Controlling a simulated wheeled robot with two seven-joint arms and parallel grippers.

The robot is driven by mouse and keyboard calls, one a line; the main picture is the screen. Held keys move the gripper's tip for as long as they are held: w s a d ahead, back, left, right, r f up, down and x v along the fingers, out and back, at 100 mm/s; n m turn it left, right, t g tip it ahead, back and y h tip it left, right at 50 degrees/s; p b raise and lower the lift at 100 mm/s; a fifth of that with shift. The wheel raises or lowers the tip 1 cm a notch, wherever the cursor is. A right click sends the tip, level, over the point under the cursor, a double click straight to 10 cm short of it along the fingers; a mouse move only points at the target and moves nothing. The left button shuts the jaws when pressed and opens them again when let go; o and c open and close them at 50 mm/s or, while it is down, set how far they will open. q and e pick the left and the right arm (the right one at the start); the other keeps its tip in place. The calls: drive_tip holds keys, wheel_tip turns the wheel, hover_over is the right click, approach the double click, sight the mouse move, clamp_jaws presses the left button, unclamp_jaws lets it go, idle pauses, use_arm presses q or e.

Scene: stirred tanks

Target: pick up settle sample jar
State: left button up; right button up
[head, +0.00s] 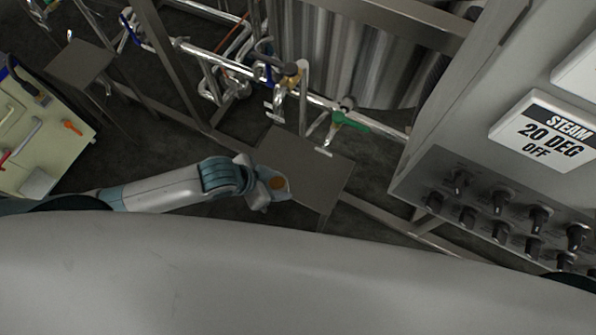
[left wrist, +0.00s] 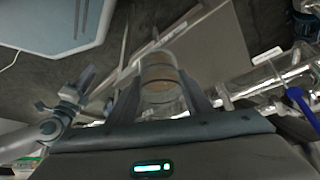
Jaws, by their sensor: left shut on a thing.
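My left gripper (head: 272,188) reaches in from the left and is over the near left edge of a flat grey platform. It is shut on the settle sample jar (head: 278,183), which shows as a small round brownish end. In the left wrist view the jar (left wrist: 158,72) is a clear cylinder with brownish contents, held between the two fingers of my left gripper (left wrist: 160,98). The fingers hide part of its sides. A pale arm-like shape with prongs stands at the left of that view; it may be my right arm, and its jaws are unclear.
The grey platform (head: 315,170) looks bare. Behind it run steel pipes with a green-handled valve (head: 350,123) and a blue-handled valve (head: 268,70). A control panel (head: 490,205) with several dark knobs stands at the right. A pale tool board (head: 35,135) is at the left.

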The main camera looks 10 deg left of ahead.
use_arm(q)
drive_tip(key=shift+s+a, duration=1.2)
drive_tip(key=shift+a, duration=0.3)
use_arm(e)
drive_tip(key=shift+r, duration=0.35)
drive_tip(key=shift+s+f, duration=0.1)
drive_tip(key=shift+s, duration=0.05)
